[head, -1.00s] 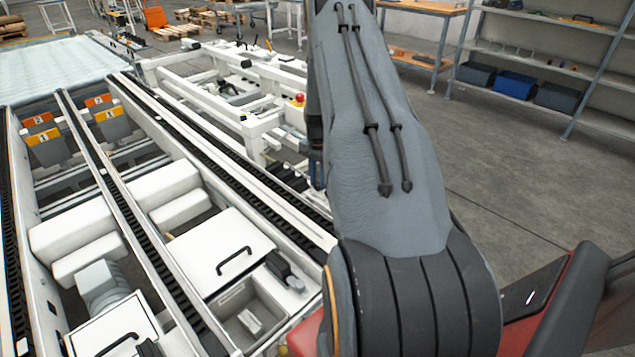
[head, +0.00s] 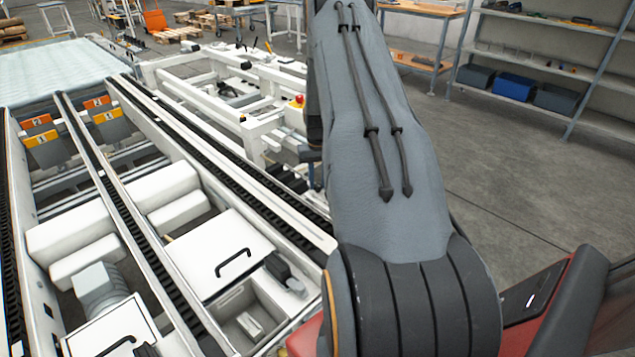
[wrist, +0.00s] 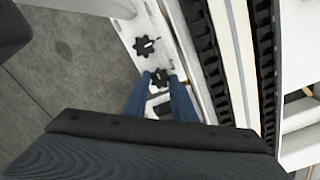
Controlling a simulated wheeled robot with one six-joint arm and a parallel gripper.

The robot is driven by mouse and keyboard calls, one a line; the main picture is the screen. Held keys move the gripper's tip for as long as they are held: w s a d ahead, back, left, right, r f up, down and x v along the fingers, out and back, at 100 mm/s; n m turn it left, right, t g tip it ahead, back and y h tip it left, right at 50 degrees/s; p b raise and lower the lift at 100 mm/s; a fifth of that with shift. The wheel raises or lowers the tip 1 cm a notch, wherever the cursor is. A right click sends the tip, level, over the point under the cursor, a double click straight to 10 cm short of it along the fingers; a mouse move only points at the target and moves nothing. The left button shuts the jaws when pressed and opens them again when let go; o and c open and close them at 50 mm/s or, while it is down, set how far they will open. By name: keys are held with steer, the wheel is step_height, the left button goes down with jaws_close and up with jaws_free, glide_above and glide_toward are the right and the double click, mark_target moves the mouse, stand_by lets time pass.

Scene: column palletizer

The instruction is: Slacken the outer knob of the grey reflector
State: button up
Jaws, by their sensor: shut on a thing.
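In the wrist view, two black lobed knobs sit on a white rail. One knob (wrist: 159,77) lies between the tips of my gripper's two blue fingers (wrist: 160,79), which are shut on it. The other knob (wrist: 147,46) stands free, a little farther up the rail in the picture. I cannot make out the grey reflector, nor tell from the picture which knob is the outer one. In the head view my arm hides the knobs and my fingers.
A dark chain track (wrist: 205,60) runs beside the rail in the wrist view, with grey floor (wrist: 75,75) to the left. In the head view, a white machine frame with a red button (head: 299,100) stands beyond the conveyor. Open floor (head: 510,190) lies right of my arm.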

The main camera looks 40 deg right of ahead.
mark_target(318, 185)
steer(key=shift+n, duration=0.5)
steer(key=o, duration=0.8)
steer(key=shift+c, duration=0.2)
steer(key=shift+r, duration=0.1)
step_height(318, 185, up, 7)
steer(key=shift+f+b, duration=0.2)
steer(key=shift+b, duration=0.15)
steer(key=shift+r, duration=0.55)
